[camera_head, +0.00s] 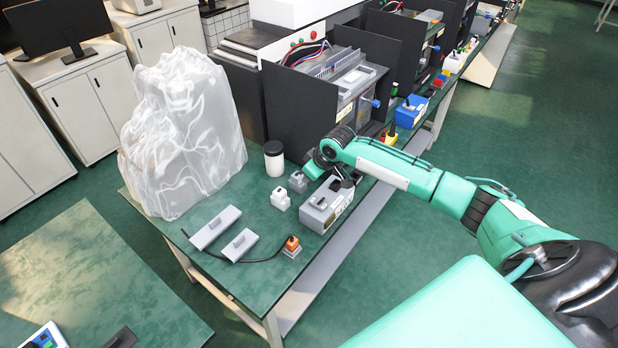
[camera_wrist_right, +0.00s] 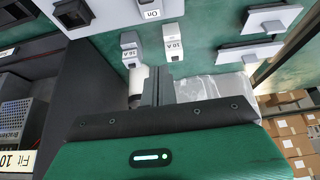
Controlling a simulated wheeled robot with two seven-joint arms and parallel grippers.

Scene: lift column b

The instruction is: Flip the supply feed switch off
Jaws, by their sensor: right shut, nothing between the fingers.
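A light grey box (camera_head: 323,211), which looks like the supply feed switch box, sits on the bench near its right edge. In the right wrist view its grey top (camera_wrist_right: 112,14) is partly cut off, with a black switch (camera_wrist_right: 72,14) and a label reading "On" (camera_wrist_right: 152,13). I cannot tell which way the switch is set. My right gripper (camera_wrist_right: 156,76) is shut and empty, short of the blocks and box in that view. In the head view the right wrist hangs over the far end of the box and hides part of it. My left gripper is not in view.
A grey block (camera_wrist_right: 131,48) and a white block marked "10 A" (camera_wrist_right: 172,42) stand beside the box. A white jar (camera_head: 274,158), two grey handled plates (camera_head: 215,227), an orange plug (camera_head: 291,243) and a white bag (camera_head: 185,130) are nearby. Black-sided equipment (camera_head: 300,110) stands behind.

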